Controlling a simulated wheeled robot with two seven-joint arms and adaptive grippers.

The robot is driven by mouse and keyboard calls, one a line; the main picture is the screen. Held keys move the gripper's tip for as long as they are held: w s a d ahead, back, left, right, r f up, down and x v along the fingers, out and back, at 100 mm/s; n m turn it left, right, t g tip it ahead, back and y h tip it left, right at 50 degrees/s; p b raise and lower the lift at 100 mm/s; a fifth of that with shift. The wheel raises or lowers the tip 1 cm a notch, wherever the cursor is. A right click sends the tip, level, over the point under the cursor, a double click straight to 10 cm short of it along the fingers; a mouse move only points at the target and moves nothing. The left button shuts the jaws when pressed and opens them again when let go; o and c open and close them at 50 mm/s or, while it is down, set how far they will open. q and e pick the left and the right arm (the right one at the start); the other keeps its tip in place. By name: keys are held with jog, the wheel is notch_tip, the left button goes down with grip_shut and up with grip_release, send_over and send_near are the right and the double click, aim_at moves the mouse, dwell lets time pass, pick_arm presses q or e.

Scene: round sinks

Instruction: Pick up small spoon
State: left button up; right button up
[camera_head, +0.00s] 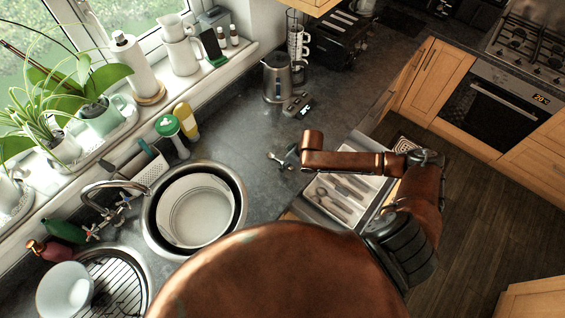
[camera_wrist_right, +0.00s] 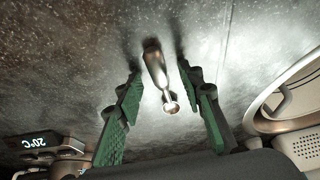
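A small shiny metal spoon (camera_wrist_right: 158,72) lies on the dark countertop in the right wrist view, its small bowl nearer the gripper's base. My right gripper (camera_wrist_right: 158,62) is open, with one green-padded finger on each side of the spoon. The spoon shows in the gap, and neither finger appears to touch it. In the head view my right gripper (camera_head: 283,158) is over the counter, to the right of the round sink; the spoon is too small to make out there. My left gripper is not in view.
An open cutlery drawer (camera_head: 325,209) lies under my right arm. A round sink (camera_head: 152,232) with a white basin (camera_head: 195,211) is to the left. A kettle (camera_head: 277,78) and a small device with a display (camera_head: 297,105) stand farther back. Counter around the gripper is clear.

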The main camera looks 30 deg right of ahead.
jog(key=shift+c, duration=0.4)
grip_shut()
jog(key=shift+r, duration=0.1)
